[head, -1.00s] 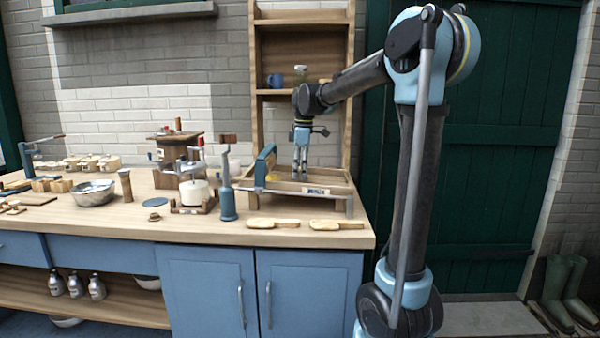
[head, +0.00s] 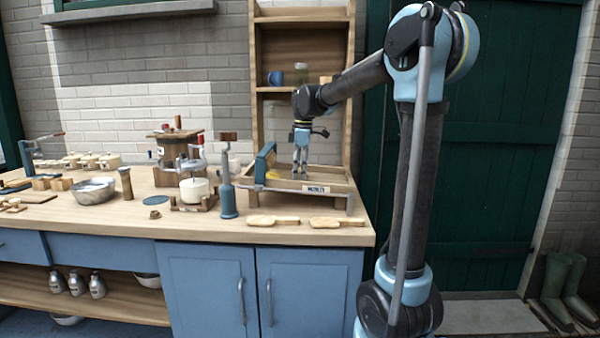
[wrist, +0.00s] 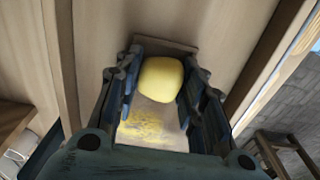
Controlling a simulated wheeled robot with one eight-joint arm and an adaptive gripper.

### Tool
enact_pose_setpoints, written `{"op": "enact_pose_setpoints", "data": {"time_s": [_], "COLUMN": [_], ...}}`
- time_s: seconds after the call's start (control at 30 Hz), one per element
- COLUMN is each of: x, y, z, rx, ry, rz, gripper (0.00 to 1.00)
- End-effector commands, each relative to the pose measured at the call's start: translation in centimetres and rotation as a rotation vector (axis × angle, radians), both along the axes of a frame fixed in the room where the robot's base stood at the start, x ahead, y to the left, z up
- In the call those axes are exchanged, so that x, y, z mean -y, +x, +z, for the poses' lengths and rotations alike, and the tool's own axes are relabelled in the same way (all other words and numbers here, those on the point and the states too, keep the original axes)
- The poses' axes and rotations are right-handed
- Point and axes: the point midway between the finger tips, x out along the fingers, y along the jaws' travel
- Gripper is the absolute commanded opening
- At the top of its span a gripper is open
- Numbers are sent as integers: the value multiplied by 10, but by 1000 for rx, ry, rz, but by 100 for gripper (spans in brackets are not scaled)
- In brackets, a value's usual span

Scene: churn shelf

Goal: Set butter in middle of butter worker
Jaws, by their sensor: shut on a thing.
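The yellow butter (wrist: 161,78) is a rounded block between the two dark fingers of my gripper (wrist: 155,85) in the wrist view. My gripper is shut on it. In the head view my gripper (head: 299,172) points down inside the butter worker, a shallow wooden tray (head: 333,188) with a blue upright part on its left and a label on its front. The butter is hard to make out there behind the fingers. Whether it touches the tray floor I cannot tell. A yellow smear (wrist: 145,132) shows on the wood in the wrist view.
Two wooden paddles (head: 272,221) lie in front of the worker at the counter edge. A blue hand-cranked tool (head: 227,185) stands close to its left. A tall wooden shelf (head: 303,54) stands behind.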

Motion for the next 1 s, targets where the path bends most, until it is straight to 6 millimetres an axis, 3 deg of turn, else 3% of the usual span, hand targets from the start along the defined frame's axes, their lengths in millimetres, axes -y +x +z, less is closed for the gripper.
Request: {"op": "enact_pose_setpoints", "data": {"time_s": [0.37,0.4,0.5,0.73,0.83,1.0], "x": [0,0,0,0,0,0], "y": [0,0,0,0,0,0], "z": [1,1,1,1,1,1], "rx": [0,0,0,0,0,0], "ry": [0,0,0,0,0,0], "rz": [0,0,0,0,0,0], "gripper": [13,41,60,60,45,44]}}
